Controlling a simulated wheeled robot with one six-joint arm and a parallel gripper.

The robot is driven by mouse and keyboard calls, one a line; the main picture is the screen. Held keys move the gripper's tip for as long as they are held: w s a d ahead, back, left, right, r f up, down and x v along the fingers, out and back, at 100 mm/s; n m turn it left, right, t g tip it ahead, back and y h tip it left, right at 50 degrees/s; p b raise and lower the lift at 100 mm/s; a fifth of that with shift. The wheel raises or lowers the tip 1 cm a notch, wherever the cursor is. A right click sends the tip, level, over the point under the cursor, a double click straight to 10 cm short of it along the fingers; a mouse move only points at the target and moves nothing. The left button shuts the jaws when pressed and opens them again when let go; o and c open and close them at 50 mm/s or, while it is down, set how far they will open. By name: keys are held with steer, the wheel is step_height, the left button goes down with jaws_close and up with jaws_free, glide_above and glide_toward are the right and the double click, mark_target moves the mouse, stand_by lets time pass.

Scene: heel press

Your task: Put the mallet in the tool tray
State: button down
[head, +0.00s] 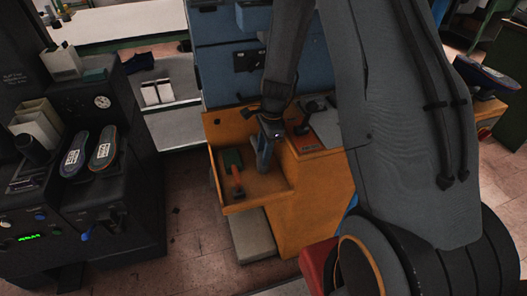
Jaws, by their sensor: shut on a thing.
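The tool tray (238,207) is an orange wooden open box at the left side of the wooden bench. My gripper (268,138) points down over the tray's right part, close to its right wall. It is shut on a long blue-grey thing that hangs down towards the tray floor; I take this to be the mallet (263,157), though its shape is small and dark. I cannot tell whether its lower end touches the floor. A red-orange handled tool (237,184) and a green piece (232,160) lie in the tray's left part.
The wooden bench (310,200) continues right of the tray, with dark items on top. A blue cabinet (228,60) stands behind. A dark machine (95,190) with two shoe soles (88,150) stands at the left. A pale box (251,236) is below the tray.

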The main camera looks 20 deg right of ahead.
steer(key=shift+f, duration=0.15)
steer(key=c, duration=1.2)
jaws_free()
step_height(320, 180, up, 12)
steer(key=d+b, duration=0.2)
steer(key=s+r+n, duration=0.1)
steer(key=s+n, duration=0.5)
steer(key=s+a+r+n+h, duration=0.1)
steer(key=s+n, duration=0.5)
steer(key=s+a+r+n, duration=0.1)
steer(key=s+r+n, duration=0.1)
steer(key=s+n, duration=0.4)
steer(key=shift+t+h, duration=0.3)
steer(key=shift+h, duration=0.1)
